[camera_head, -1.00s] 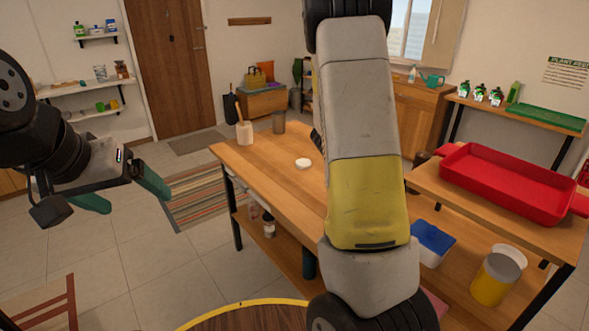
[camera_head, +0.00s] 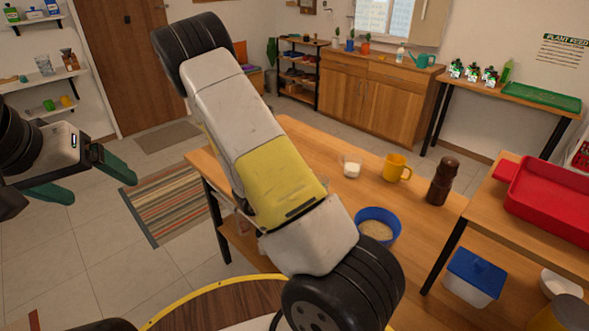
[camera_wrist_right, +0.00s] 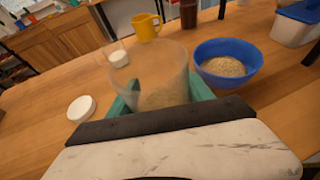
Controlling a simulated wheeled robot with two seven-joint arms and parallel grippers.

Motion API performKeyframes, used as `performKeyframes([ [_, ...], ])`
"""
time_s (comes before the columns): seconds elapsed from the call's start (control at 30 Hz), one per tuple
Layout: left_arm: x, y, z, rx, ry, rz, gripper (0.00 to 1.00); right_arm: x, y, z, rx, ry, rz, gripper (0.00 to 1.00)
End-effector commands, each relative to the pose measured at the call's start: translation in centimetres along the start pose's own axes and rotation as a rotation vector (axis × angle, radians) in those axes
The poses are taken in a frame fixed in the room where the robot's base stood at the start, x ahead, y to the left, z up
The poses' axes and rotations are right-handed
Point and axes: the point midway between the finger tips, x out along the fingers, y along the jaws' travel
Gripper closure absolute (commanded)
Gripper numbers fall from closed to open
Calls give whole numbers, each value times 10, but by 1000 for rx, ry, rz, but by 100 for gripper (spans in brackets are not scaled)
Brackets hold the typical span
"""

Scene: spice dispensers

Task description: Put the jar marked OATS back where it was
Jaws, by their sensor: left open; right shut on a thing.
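In the right wrist view my right gripper (camera_wrist_right: 160,102) is shut on a clear jar (camera_wrist_right: 150,72) with pale tan grains at its bottom. The jar looks open on top and is tilted in this view; no marking can be read. A white round lid (camera_wrist_right: 81,108) lies on the table left of it. A blue bowl (camera_wrist_right: 227,48) with similar grains stands right of the jar; it also shows in the head view (camera_head: 366,212). In the head view my right arm hides the right gripper and jar. My left gripper (camera_head: 102,190) is open and empty at the left, away from the table.
On the wooden table (camera_head: 425,250) stand a yellow mug (camera_head: 395,167), a dark brown bottle (camera_head: 442,181) and a small clear glass with white contents (camera_head: 351,168). A red tray (camera_head: 550,205) lies on the side table at right.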

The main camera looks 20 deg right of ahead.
Motion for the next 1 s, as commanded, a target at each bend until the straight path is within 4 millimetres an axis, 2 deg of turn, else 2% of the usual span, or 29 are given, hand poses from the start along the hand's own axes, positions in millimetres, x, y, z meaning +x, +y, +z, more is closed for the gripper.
performKeyframes([
  [0.2, 0, 0, 0, 0, 0, 0, 14, 31, 52, 7, 6, -2, 0, 94],
  [0.43, 0, 0, 0, 0, 0, 0, 14, 56, 97, 12, 3, -2, 0, 94],
  [0.73, 0, 0, 0, 0, 0, 0, 14, 68, 119, 15, 2, -2, 1, 94],
  [0.9, 0, 0, 0, 0, 0, 0, 14, 78, 118, -12, -3, -1, 0, 94],
  [1.0, 0, 0, 0, 0, 0, 0, 14, 80, 118, -18, -2, -1, 0, 94],
])
